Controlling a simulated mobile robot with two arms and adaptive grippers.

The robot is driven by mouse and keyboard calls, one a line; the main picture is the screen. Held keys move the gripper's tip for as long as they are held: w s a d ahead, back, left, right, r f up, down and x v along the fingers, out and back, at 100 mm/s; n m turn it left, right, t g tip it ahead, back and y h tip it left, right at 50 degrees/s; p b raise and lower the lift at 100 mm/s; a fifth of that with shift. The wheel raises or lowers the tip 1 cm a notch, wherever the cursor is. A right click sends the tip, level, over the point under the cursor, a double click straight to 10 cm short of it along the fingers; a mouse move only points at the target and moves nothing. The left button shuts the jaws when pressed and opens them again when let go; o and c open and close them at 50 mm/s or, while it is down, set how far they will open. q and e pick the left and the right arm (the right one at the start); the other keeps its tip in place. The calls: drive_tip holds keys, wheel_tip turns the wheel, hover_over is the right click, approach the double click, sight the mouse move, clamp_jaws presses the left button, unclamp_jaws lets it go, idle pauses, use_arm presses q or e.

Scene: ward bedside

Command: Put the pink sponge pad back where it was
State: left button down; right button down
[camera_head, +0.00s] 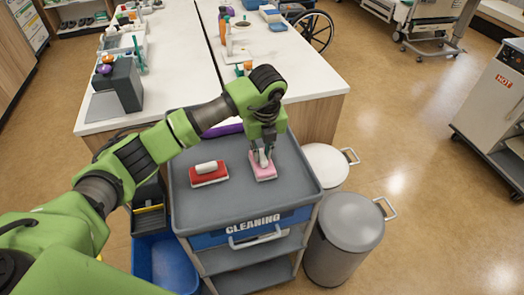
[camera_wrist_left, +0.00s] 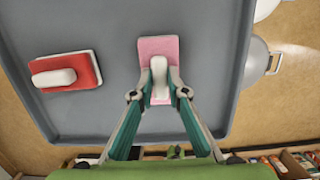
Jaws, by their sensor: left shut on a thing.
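The pink sponge pad (camera_head: 264,172) has a white handle on top and is at the right part of the grey cart top (camera_head: 235,205). My left gripper (camera_head: 262,155) points down over it, shut on its white handle. In the left wrist view the two fingers (camera_wrist_left: 159,92) close on either side of the handle, with the pink pad (camera_wrist_left: 158,48) below. I cannot tell whether the pad touches the cart top or is slightly above it. My right gripper is not in view.
A red pad with a white handle (camera_head: 208,173) lies to the left on the cart top. Grey and white lidded bins (camera_head: 350,222) stand right of the cart. A blue bin (camera_head: 165,262) is at its left. White counters (camera_head: 285,65) with bottles are behind. The cart top's front is clear.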

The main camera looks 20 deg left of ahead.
sight(264, 159)
use_arm(q)
drive_tip(key=c, duration=2)
unclamp_jaws()
drive_tip(key=shift+f, duration=0.1)
drive_tip(key=shift+r, duration=0.45)
drive_tip(key=shift+s+d+r+b, duration=0.2)
drive_tip(key=shift+r+b, duration=0.25)
drive_tip(key=shift+r, duration=1.45)
drive_tip(key=shift+s+d+r+b, duration=0.1)
drive_tip(key=shift+s+r+b, duration=0.35)
drive_tip(key=shift+r, duration=1.45)
drive_tip(key=shift+s+d+r+b, duration=0.15)
drive_tip(key=shift+r+b, duration=0.35)
drive_tip(key=shift+r, duration=1.4)
